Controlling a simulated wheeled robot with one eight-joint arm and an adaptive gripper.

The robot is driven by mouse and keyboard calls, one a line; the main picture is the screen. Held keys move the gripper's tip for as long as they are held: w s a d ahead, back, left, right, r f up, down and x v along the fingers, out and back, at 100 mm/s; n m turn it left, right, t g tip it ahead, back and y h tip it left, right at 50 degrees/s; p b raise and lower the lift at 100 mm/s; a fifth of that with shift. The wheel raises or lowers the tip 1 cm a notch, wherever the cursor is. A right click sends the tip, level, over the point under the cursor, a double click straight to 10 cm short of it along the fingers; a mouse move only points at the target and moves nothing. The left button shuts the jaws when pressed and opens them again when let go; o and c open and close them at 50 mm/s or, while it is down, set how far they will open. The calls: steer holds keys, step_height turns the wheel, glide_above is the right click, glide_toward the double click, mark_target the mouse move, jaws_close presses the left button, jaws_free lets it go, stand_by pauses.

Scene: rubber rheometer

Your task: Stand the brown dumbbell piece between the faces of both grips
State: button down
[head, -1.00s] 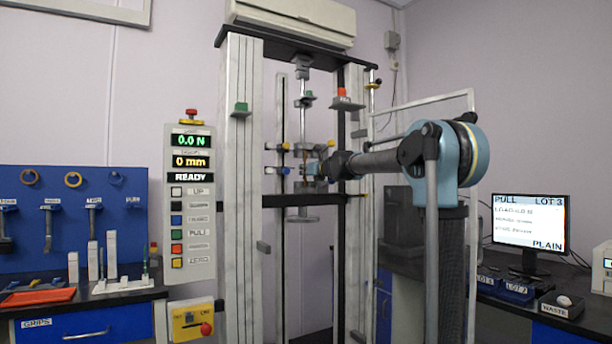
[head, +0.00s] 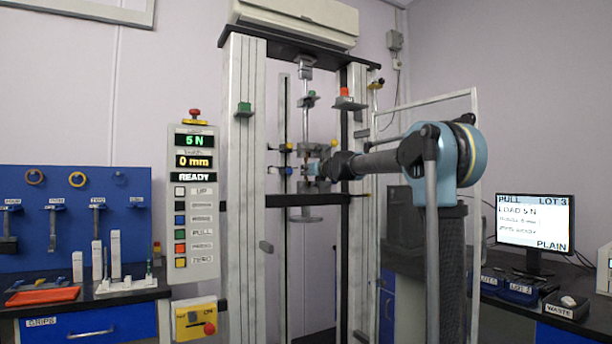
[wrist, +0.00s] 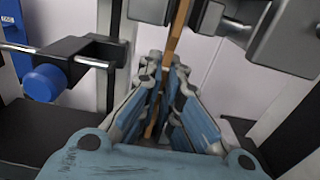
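The brown dumbbell piece (wrist: 176,28) shows in the wrist view as a narrow strip running from between my fingers up past the top edge. My gripper (wrist: 165,66) is shut on it, with the fingers drawn together around the strip. At the top of that view, metal grip blocks stand on both sides of the strip, one on the left (wrist: 149,10) and one on the right (wrist: 238,20). I cannot tell whether they touch it. In the head view my gripper (head: 316,170) reaches into the test frame between the upper and lower grips; the piece is too small to make out there.
The frame's posts (head: 243,190) stand close around my arm. A blue knob (wrist: 42,83) on a rod lies left of my fingers. The control panel (head: 194,200) reads 5 N, 0 mm and READY. The monitor (head: 533,225) shows a 5 N load.

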steer(key=shift+f, duration=0.15)
steer(key=c, duration=1.7)
jaws_free()
steer(key=v, duration=1.2)
steer(key=shift+w, duration=0.1)
steer(key=shift+f, duration=0.1)
